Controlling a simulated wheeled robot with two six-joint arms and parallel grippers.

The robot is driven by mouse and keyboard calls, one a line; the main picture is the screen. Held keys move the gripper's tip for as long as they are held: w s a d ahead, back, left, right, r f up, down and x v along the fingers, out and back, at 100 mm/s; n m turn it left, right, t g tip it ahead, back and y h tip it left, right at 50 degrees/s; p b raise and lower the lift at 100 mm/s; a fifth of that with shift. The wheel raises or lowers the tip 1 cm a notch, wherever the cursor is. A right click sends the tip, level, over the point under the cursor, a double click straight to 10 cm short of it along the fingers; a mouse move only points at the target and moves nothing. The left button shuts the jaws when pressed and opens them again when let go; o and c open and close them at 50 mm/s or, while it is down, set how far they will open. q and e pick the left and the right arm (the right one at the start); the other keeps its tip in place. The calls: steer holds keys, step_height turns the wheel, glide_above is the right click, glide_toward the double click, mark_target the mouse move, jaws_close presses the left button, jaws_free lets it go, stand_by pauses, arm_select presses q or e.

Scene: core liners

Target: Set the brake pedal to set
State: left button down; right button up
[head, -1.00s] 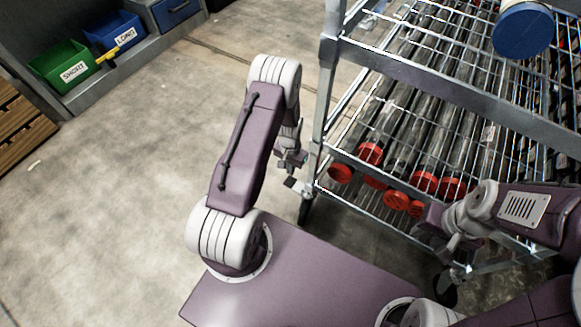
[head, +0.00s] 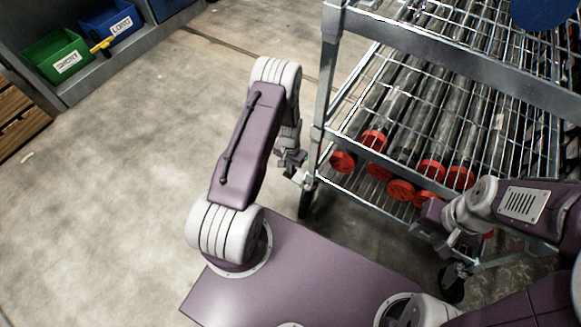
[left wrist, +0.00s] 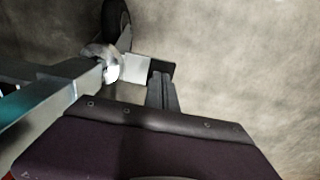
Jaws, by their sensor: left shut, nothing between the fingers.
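The brake pedal (left wrist: 138,68) shows in the left wrist view as a pale plate with a dark end, sticking out beside the caster wheel (left wrist: 116,20) at the cart's near left corner. My left gripper (left wrist: 162,88) is shut and empty, its grey fingers close against the pedal's dark end; I cannot tell whether they touch. In the head view my left gripper (head: 292,160) is beside the cart's corner post and mostly covers the pedal. The pedal's tilt is hard to judge. My right gripper (head: 452,242) is at the cart's front right; its fingers are too small to read.
The wire-shelf cart (head: 316,150) holds dark tubes with red end caps (head: 402,189). A blue round cap (head: 540,10) is at the top right. Green (head: 58,58) and blue (head: 112,30) bins stand at the far left. The floor left of the cart is clear.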

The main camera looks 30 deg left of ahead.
arm_select(q)
steer(key=shift+a+f, duration=0.2)
steer(key=shift+f, duration=0.05)
steer(key=shift+a+f+p, duration=0.2)
steer(key=shift+f+p, duration=0.25)
steer(key=shift+f, duration=0.05)
steer(key=shift+a+f, duration=0.2)
steer(key=shift+f, duration=0.5)
steer(key=shift+f, duration=0.1)
